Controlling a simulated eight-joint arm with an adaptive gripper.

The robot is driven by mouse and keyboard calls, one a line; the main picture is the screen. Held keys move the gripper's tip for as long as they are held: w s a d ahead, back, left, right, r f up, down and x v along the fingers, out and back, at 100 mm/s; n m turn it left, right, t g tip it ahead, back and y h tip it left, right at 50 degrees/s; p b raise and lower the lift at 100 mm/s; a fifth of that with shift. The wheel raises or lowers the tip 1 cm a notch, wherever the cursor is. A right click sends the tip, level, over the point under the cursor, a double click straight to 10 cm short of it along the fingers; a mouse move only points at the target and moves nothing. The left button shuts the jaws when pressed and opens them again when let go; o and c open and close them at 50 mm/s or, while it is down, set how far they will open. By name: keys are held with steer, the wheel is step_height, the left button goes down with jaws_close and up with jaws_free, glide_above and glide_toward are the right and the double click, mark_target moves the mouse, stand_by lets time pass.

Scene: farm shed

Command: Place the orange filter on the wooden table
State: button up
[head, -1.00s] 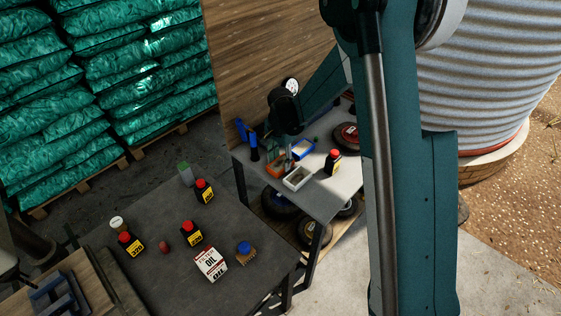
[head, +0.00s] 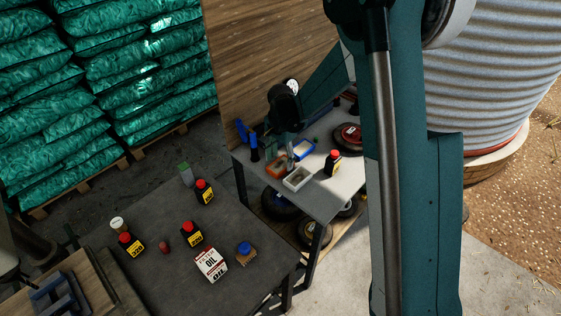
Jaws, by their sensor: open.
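I cannot clearly make out an orange filter. A small tan-orange ribbed piece with a blue top (head: 246,258) stands on the dark table (head: 150,285), beside a white-and-red oil filter box (head: 211,264). A small orange bin (head: 270,172) sits on the grey bench; its contents are too small to tell. A wooden tabletop (head: 88,281) shows at the lower left.
Several black bottles with red caps (head: 191,234) and a small red cylinder (head: 164,248) stand on the dark table. A blue bin (head: 304,150), another bottle (head: 332,163) and a red-black disc (head: 347,136) crowd the bench. A wooden wall (head: 270,60) rises behind it.

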mark_target(281, 164)
step_height(281, 164, up, 11)
steer(key=p, duration=0.1)
steer(key=shift+f, duration=0.2)
stand_by(0.7)
steer(key=shift+r, duration=0.1)
steer(key=s+d+r+n+t, duration=0.2)
steer(key=s+d+r, duration=0.4)
steer(key=s+r, duration=0.2)
steer(key=s+d+r+n+t, duration=0.1)
steer(key=s+d+r+n, duration=0.1)
steer(key=s+d+r, duration=0.45)
steer(key=s+d+r+n+t, duration=0.2)
steer(key=s+d, duration=0.1)
steer(key=s, duration=0.7)
steer(key=s+d+r+n+t, duration=0.2)
steer(key=s+d+n, duration=0.1)
steer(key=s, duration=0.8)
steer(key=shift+d, duration=0.45)
